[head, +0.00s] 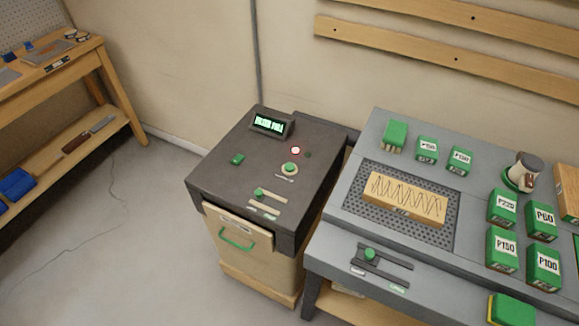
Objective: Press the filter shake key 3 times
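The dark-topped cabinet (213,172) stands left of the grey bench. A lit display (268,124) at the back shows green text that looks like "FILTER" and a blurred second word. A round green knob (290,167) and a white, red-rimmed round lamp or button (295,150) are to the right of the key. Neither gripper is in view.
A green-knobbed slider (258,193) is near the cabinet's front, above a drawer with a green handle (237,241). The grey bench (340,240) holds a wooden block (405,198), several green grit boxes (502,207) and another slider (370,254). The space above the cabinet is clear.

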